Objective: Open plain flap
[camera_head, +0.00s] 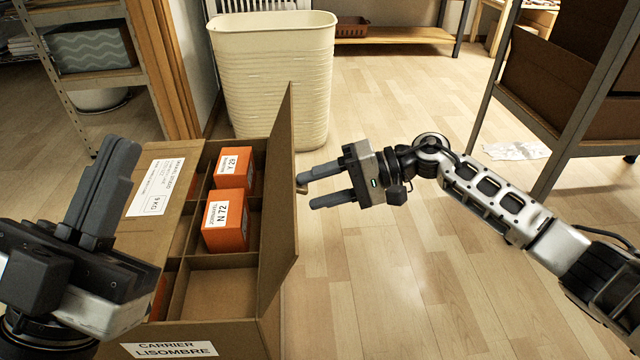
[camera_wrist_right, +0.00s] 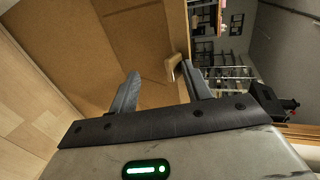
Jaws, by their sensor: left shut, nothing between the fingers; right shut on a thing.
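A cardboard box (camera_head: 178,349) stands at the lower left, its inside split into compartments. Its plain flap (camera_head: 280,190) stands upright along the right side, with a small tab (camera_head: 302,189) on its outer face. The labelled flap (camera_head: 150,215) lies folded over the left part of the box. My right gripper (camera_head: 311,188) is at the plain flap's outer side, shut on the tab, its fingers held apart. The right wrist view shows the tab (camera_wrist_right: 174,68) by one fingertip and the flap's brown face (camera_wrist_right: 110,45). My left gripper (camera_head: 118,150) is shut and empty above the labelled flap.
A cream bin (camera_head: 270,75) stands behind the box. Shelving stands at the left (camera_head: 80,80) and right (camera_head: 560,90).

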